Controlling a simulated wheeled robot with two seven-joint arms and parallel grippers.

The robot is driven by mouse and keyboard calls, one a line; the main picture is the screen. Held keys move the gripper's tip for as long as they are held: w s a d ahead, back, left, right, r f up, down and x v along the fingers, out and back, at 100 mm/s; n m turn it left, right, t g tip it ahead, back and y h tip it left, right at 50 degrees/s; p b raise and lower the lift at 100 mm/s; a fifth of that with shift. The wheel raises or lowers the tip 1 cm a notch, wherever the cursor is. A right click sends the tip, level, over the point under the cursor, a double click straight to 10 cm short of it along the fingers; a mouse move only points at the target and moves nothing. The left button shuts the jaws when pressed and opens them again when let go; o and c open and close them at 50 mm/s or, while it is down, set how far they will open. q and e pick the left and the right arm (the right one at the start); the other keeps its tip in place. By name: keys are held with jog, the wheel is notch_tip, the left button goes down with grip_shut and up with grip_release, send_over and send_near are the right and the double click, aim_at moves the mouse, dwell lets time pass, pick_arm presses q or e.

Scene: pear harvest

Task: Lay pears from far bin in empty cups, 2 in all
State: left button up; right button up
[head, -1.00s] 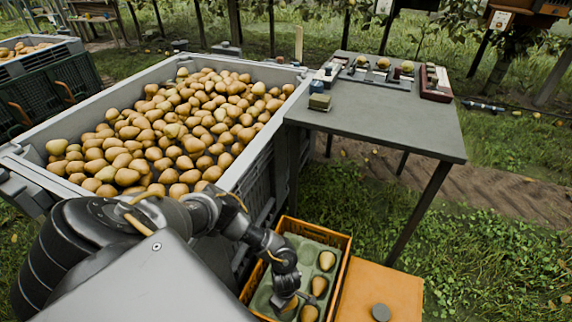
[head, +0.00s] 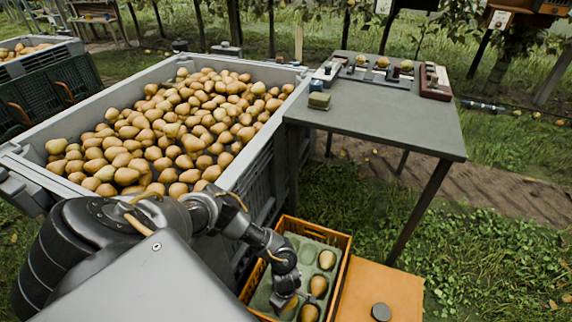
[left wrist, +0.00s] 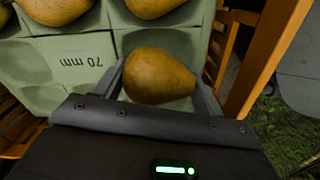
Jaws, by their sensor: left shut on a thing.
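My left gripper (head: 288,301) reaches down into the orange crate (head: 346,264). In the left wrist view the left gripper (left wrist: 160,78) is shut on a pear (left wrist: 157,72), which lies between its fingers low at a cup of the green tray (left wrist: 75,60). I cannot tell whether the pear rests on the cup floor. In the head view a few pears (head: 327,260) lie in the tray's right column. The tray's left cups (head: 265,288) look empty where they show. My right gripper is not in view.
A large grey bin (head: 268,165) full of pears stands left of the crate. Another bin (head: 58,48) is at the far left. A grey table (head: 390,115) with small items stands behind. An orange box lid (head: 378,285) lies right of the crate.

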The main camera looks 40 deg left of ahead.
pick_arm(q)
jog(key=shift+s+d+f, duration=0.1)
jog(key=shift+f, duration=0.05)
jog(key=o, duration=1.1)
jog(key=shift+o, duration=0.2)
jog(key=shift+s, duration=0.1)
jog(key=shift+r+p, duration=0.6)
jog(key=shift+r, duration=0.05)
jog(key=r+p, duration=0.6)
jog(key=r, duration=0.1)
jog(key=shift+w, duration=0.2)
